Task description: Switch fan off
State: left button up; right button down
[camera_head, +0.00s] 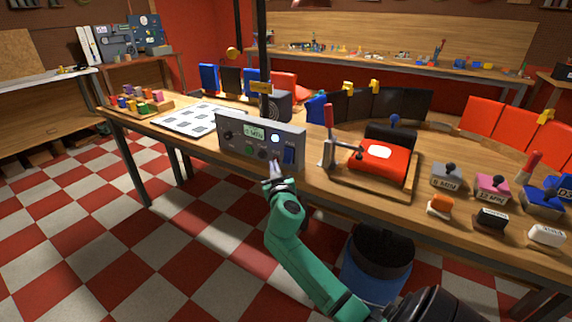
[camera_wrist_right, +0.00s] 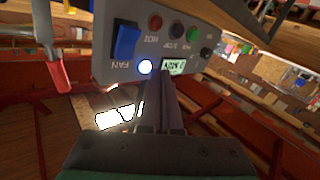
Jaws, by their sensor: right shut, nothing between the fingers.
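The grey control panel (camera_head: 235,147) stands at the front edge of the wooden bench. It carries a blue rocker switch (camera_head: 289,156) at its right end, and a lit round lamp (camera_head: 275,138) beside the display (camera_head: 257,133). In the right wrist view the blue switch (camera_wrist_right: 126,41) has the label FAN under it, and the lamp (camera_wrist_right: 145,67) glows white. My right gripper (camera_head: 275,163) is shut and empty, in front of the panel, left of the switch in the head view. Its fingertips (camera_wrist_right: 168,75) overlap the panel's edge near the display; contact cannot be told. My left gripper is not seen.
A dark box with a round grille (camera_head: 276,106) stands behind the panel. A red press (camera_head: 378,160) with an upright red-handled lever (camera_head: 328,135) stands to the right. A blue bin (camera_head: 370,275) is below the bench. Several labelled blocks stand farther right.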

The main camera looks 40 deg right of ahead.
aim_at(288, 156)
jog(key=shift+w+d+f+b, duration=0.2)
jog(key=shift+d+f+b, duration=0.15)
jog(key=shift+d, duration=0.35)
jog(key=shift+w+d+f+b, duration=0.25)
jog(key=shift+d+f+b, duration=0.05)
jog(key=shift+d, duration=0.45)
jog(key=shift+w+d+f+b, duration=0.2)
jog(key=shift+d+f+b, duration=0.15)
jog(key=shift+d, duration=0.35)
jog(key=shift+f, duration=0.1)
jog(key=shift+w+d+f+b, duration=0.1)
jog(key=shift+d+b, duration=0.25)
jog(key=shift+w+d+f, duration=0.1)
jog(key=shift+d+f, duration=0.1)
jog(key=shift+d, duration=0.2)
dwell(0.7)
jog(key=shift+s+a+r, duration=0.15)
jog(key=shift+a+r, duration=0.05)
jog(key=shift+a, duration=0.2)
jog(key=shift+s+a+r, duration=0.1)
jog(key=shift+a+r, duration=0.1)
jog(key=shift+a, duration=0.2)
